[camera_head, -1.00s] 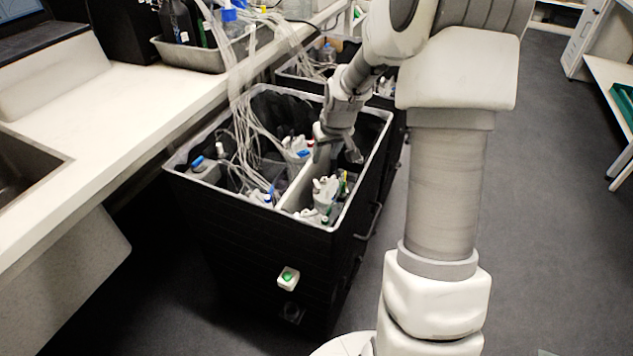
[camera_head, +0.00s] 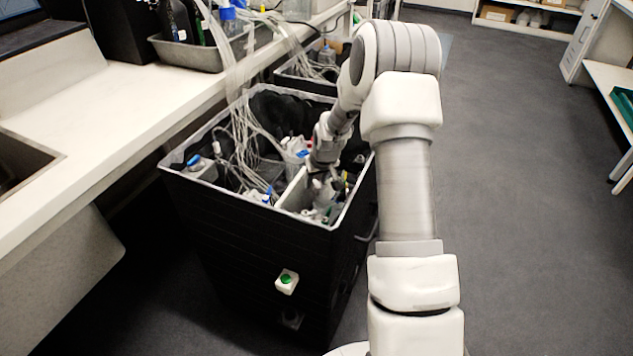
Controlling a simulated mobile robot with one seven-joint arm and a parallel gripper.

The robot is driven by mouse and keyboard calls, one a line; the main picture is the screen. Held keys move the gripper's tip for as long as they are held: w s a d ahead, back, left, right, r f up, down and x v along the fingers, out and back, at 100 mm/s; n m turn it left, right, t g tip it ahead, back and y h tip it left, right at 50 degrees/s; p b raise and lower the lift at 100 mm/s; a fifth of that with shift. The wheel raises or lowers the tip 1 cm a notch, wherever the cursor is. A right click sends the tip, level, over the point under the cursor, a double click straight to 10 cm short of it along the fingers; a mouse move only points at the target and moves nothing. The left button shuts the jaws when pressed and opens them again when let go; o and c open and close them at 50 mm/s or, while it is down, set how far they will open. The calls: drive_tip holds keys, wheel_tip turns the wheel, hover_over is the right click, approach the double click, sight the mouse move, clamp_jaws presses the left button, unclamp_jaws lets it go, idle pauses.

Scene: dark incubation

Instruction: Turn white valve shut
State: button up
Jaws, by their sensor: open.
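A black open-topped cart (camera_head: 250,225) with a pale rim stands beside the bench and holds bottles and tubing. White fittings (camera_head: 320,188) sit in its front right compartment, right of a white divider (camera_head: 292,192). They are too small and dark to tell which one is the white valve. My gripper (camera_head: 326,172) points down into this compartment, close above or at the white fittings. It is open, but its fingertips are partly hidden among the fittings, and I cannot tell whether they touch or straddle one.
Clear tubes (camera_head: 240,125) run from the bench (camera_head: 120,115) into the cart's left part. A blue-capped bottle (camera_head: 200,165) sits at its left. A second cart (camera_head: 300,75) stands behind. A white box with a green button (camera_head: 286,281) is on the front. Floor at right is clear.

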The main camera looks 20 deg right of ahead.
clamp_jaws()
drive_tip(key=shift+a+m, duration=0.1)
drive_tip(key=shift+m, duration=0.2)
idle(0.3)
drive_tip(key=shift+m+h+b, duration=0.45)
drive_tip(key=shift+m+h, duration=0.25)
drive_tip(key=shift+m, duration=0.5)
drive_tip(key=m+g+h+p, duration=0.1)
drive_tip(key=m, duration=0.3)
drive_tip(key=shift+m, duration=0.4)
drive_tip(key=shift+h, duration=0.3)
